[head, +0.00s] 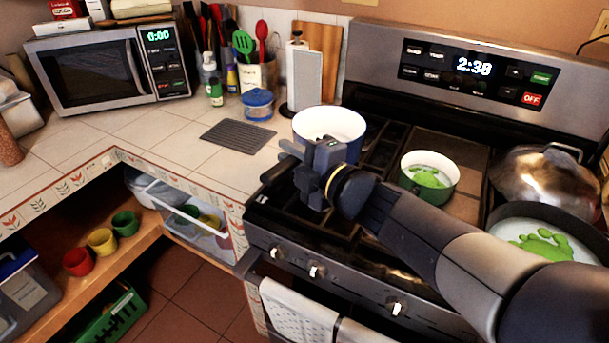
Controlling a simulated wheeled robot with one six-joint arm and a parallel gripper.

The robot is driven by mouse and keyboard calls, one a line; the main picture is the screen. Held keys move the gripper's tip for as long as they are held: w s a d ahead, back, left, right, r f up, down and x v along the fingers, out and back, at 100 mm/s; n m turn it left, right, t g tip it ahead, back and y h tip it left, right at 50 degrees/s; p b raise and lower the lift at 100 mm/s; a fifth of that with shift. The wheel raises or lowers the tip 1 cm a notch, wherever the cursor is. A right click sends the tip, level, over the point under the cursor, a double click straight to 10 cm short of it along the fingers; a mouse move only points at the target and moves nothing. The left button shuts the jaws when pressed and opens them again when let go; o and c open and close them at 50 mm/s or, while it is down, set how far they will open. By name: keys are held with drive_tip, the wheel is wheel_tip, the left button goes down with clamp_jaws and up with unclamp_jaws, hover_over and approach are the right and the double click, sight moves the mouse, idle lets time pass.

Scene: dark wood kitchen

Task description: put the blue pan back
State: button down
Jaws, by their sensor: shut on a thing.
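The blue pan (353,130), blue outside with a pale inside, is upright at the left side of the stove (430,240), in the middle of the head view. My gripper (290,157) is at the pan's near left side and is shut on it. The gripper and wrist cover the pan's lower near side, so the exact grip point is hidden. I cannot tell whether the pan's base touches the stove.
A green pan (430,173) stands right of the blue pan. A larger pan (540,235) and a domed metal lid (545,180) are farther right. A dark mat (240,136) lies on the tiled counter, left of the blue pan. A blue-lidded jar (258,104) stands behind the mat.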

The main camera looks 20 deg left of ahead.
drive_tip(key=f+b, duration=0.1)
drive_tip(key=f, duration=0.4)
drive_tip(key=f+b, duration=0.1)
drive_tip(key=f, duration=0.3)
drive_tip(key=shift+a+f, duration=0.2)
drive_tip(key=shift+f, duration=0.2)
drive_tip(key=shift+f+b, duration=0.45)
drive_tip(key=shift+b, duration=0.15)
drive_tip(key=c, duration=1.4)
unclamp_jaws()
drive_tip(key=shift+r+p, duration=0.5)
drive_tip(key=shift+p, duration=0.15)
drive_tip(key=v, duration=1.2)
drive_tip(key=shift+f, duration=0.1)
